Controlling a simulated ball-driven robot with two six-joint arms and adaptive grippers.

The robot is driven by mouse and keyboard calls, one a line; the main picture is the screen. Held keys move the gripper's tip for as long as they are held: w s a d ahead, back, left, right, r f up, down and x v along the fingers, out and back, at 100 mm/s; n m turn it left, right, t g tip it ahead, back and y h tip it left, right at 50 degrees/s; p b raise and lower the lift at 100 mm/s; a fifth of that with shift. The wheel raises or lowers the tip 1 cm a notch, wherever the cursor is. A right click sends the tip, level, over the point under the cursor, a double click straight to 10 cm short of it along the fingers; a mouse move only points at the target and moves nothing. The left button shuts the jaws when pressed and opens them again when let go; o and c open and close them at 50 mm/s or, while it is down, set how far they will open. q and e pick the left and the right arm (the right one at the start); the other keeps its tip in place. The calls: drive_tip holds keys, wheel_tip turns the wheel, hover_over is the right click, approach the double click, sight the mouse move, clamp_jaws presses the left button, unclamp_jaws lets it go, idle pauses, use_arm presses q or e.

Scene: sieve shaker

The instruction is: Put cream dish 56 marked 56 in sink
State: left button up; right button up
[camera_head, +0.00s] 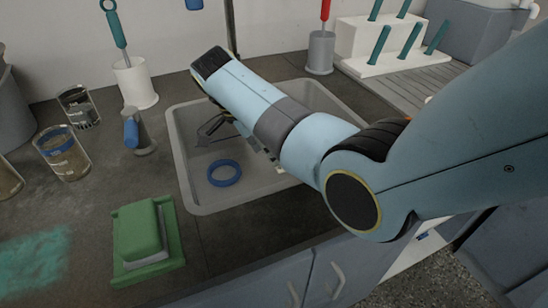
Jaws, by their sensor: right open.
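The sink (186,165) is a grey rectangular basin set in the dark counter. My right arm reaches over it from the right, and my right gripper (212,130) hangs inside the left part of the basin. Its dark fingers look open and nothing shows between them. A blue ring (224,173) lies on the basin floor below the gripper. I cannot make out a cream dish marked 56. My right arm hides much of the middle and right of the basin. My left gripper is not in view.
A green sponge-like block (140,232) sits on a green tray left of the sink. Glass beakers (62,155) stand at the left. A white brush holder (135,83) and a grey tool holder (320,52) stand behind. A white rack (365,38) stands back right.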

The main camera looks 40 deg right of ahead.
drive_tip(key=v, duration=0.5)
drive_tip(key=shift+r+p, duration=0.15)
drive_tip(key=shift+p, duration=0.15)
